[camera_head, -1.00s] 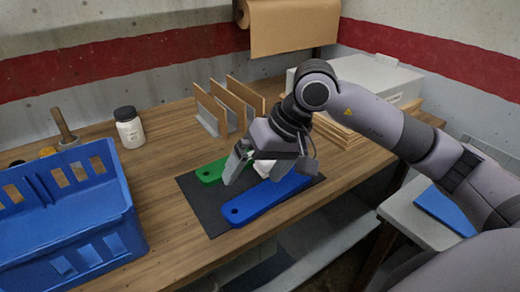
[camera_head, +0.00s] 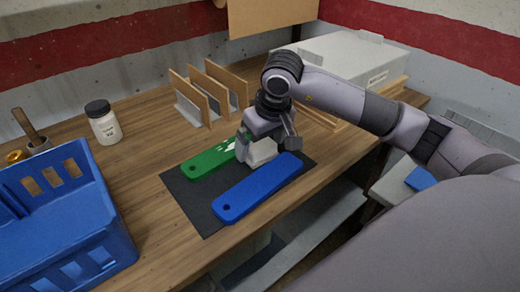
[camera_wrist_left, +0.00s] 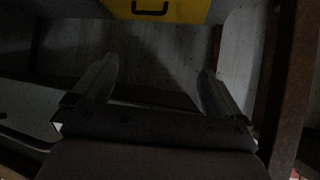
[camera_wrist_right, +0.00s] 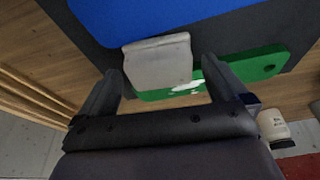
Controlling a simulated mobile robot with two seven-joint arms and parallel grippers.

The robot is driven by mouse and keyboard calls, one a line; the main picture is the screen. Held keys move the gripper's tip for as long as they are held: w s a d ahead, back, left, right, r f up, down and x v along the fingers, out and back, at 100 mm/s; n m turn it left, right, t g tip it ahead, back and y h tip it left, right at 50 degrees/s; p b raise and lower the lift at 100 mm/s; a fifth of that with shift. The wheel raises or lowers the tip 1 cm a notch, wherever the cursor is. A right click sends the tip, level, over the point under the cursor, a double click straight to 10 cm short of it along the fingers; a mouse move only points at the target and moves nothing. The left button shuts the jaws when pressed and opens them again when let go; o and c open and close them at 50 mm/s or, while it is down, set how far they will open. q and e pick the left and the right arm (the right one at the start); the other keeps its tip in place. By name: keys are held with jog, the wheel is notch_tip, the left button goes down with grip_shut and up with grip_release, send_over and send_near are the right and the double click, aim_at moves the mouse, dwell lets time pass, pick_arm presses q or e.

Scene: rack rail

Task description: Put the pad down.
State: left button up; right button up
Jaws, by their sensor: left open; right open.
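A pale grey-white pad (camera_head: 262,153) is at the far end of the dark mat (camera_head: 206,217), between a green bar (camera_head: 206,162) and a blue bar (camera_head: 258,188). In the right wrist view the pad (camera_wrist_right: 158,62) lies just ahead of and between my fingers, overlapping the edge of the green bar; I cannot tell exactly what it rests on. White smears show on the green bar beside it. My right gripper (camera_head: 266,142) is open, pointing down over the pad. My left gripper (camera_wrist_left: 158,66) is open and empty, away from the bench, and shows only in the left wrist view.
A blue crate (camera_head: 88,232) stands at the left. A white jar (camera_head: 105,125) and upright wooden dividers (camera_head: 212,90) stand behind the mat. A pale grey box (camera_head: 345,62) is at the back right. Bare bench lies left of the mat.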

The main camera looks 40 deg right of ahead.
jog(key=c, duration=1.1)
